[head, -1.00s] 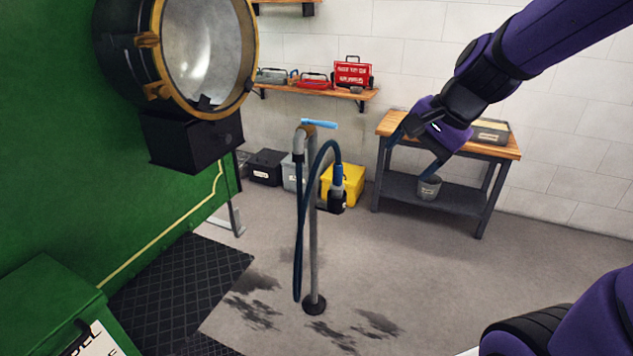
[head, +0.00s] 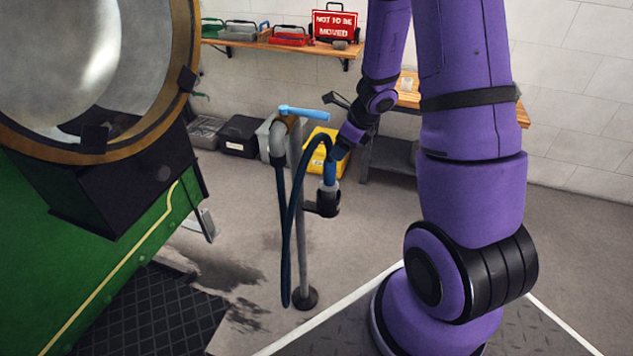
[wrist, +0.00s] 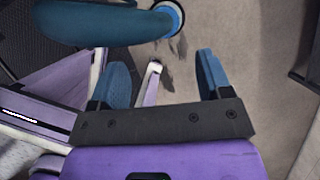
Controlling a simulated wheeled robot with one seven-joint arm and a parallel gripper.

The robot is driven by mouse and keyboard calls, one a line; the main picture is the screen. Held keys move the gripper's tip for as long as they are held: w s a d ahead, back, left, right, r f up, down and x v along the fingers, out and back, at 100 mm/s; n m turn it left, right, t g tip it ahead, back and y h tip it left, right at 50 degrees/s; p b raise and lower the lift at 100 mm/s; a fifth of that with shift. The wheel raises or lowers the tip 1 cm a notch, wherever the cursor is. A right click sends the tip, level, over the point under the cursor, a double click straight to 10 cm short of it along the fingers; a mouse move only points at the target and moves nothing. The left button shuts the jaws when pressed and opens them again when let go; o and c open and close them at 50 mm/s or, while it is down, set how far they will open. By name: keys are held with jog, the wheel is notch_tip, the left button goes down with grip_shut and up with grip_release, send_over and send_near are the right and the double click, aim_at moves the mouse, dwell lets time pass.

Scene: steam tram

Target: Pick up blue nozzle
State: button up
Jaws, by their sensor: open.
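The blue nozzle (head: 329,172) hangs upright at the end of a dark blue hose (head: 288,215), in a dark holder (head: 328,204) on a thin grey standpipe (head: 303,240). My gripper (head: 338,152) is close by the nozzle's upper end in the head view; whether they touch cannot be told. In the wrist view my gripper (wrist: 162,64) is open, with nothing between its two blue fingers. The dark blue hose (wrist: 100,22) crosses the top of that view, beyond the fingertips. A lighter blue round edge (wrist: 178,17), probably the nozzle, shows beside it.
A light blue tap handle (head: 304,113) tops the standpipe. A big lamp (head: 85,70) on a green tram body fills the left. A workbench (head: 390,155), partly hidden by my arm, and boxes (head: 240,136) stand behind. Floor around the standpipe is mostly clear.

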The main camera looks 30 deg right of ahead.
aim_at(330, 168)
jog(key=shift+d+x, duration=0.15)
jog(key=shift+x, duration=2.65)
jog(key=shift+d+x, duration=0.15)
jog(key=shift+x, duration=2.6)
jog(key=shift+w, duration=0.1)
grip_shut()
